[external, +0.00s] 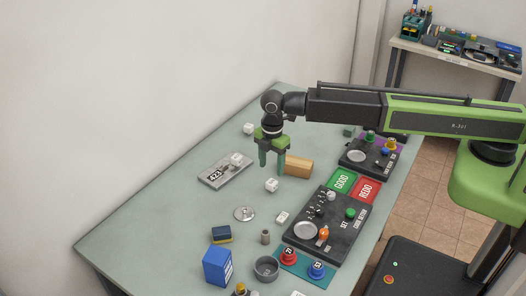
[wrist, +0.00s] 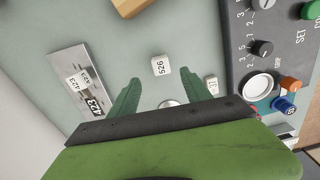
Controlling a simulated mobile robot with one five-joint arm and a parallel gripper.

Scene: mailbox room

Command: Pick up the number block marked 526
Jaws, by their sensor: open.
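The white number block marked 526 (wrist: 161,66) lies on the table in the wrist view, ahead of and between my open fingertips, not touching them. In the external view a small white block (external: 271,185) sits just below my gripper (external: 271,163); it appears to be the same block, though its number is too small to read there. My gripper also shows in the wrist view (wrist: 168,90), with its two green fingers spread and nothing between them. It hangs above the table, pointing down.
A metal plate marked 423 (external: 222,172) carries another white block (wrist: 77,81). A wooden block (external: 296,166) lies close right of my gripper. A dark control panel (external: 323,228) stands at front right. Another white block (external: 248,128) lies farther back.

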